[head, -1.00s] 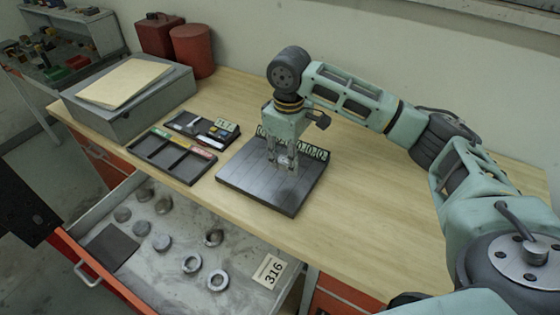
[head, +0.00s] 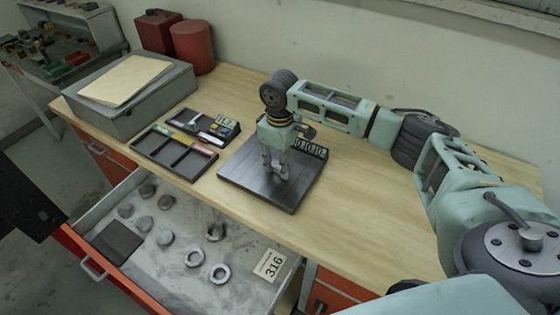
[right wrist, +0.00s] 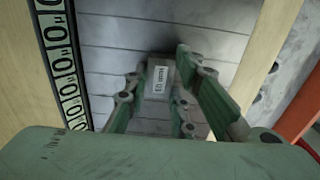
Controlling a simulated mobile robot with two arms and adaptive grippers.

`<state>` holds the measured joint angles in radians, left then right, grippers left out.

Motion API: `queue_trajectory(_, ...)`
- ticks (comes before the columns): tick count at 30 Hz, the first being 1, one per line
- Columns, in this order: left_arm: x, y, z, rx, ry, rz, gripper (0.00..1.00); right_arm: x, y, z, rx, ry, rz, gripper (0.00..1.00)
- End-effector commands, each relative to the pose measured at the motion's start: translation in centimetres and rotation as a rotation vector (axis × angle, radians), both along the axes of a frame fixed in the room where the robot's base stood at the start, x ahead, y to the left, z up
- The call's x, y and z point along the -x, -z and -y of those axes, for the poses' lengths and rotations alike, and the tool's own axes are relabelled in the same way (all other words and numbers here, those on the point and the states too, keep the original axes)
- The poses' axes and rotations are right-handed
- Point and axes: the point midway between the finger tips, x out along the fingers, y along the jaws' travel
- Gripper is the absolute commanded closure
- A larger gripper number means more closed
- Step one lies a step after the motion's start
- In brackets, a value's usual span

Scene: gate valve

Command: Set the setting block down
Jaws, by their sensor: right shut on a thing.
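The setting block (right wrist: 159,78) is a small grey block with a white printed label, seen in the right wrist view between my right fingers. My right gripper (right wrist: 156,76) is shut on it. In the head view my right gripper (head: 275,168) points down over the dark grooved plate (head: 290,198) on the bench, with its fingertips close to the plate's surface. The block is too small there to make out clearly. A dark shadow lies around the block on the plate; I cannot tell whether it touches. My left gripper is not in view.
A strip of numbered tags (head: 311,148) runs along the plate's back edge. A black divided tray (head: 172,165) and a smaller tray (head: 222,138) stand left of the plate. An open drawer (head: 175,272) with several metal rings is in front. The bench right of the plate is clear.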

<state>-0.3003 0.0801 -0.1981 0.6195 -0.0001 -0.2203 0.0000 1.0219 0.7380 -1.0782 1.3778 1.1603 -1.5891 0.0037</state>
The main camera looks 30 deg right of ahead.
Motion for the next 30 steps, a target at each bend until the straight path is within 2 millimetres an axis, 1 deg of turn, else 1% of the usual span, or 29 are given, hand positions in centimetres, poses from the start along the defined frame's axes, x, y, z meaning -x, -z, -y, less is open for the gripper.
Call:
queue_trajectory(2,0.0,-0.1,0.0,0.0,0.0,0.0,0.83,0.0,0.2,0.0,-0.001,0.0,-0.001,1.0)
queue_trajectory(3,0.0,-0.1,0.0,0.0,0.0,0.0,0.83,0.0,0.2,0.0,-0.001,0.0,-0.001,0.74)
queue_trajectory(9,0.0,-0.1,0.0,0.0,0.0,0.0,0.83,0.0,0.2,0.0,0.0,0.0,0.0,0.58)
queue_trajectory(17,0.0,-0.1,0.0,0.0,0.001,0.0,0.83,0.0,0.2,0.0,0.0,0.0,0.0,0.58)
queue_trajectory(20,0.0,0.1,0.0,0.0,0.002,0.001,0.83,0.0,-0.2,0.0,0.0,0.0,0.001,0.58)
queue_trajectory(23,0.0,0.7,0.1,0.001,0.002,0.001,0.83,-0.1,-1.2,0.0,-0.001,0.0,0.003,0.58)
queue_trajectory(26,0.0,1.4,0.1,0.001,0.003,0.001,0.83,-0.1,-3.1,0.0,-0.001,0.0,0.004,0.58)
queue_trajectory(30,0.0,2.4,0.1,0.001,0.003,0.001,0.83,-0.1,-6.2,0.0,-0.002,0.0,0.005,0.58)
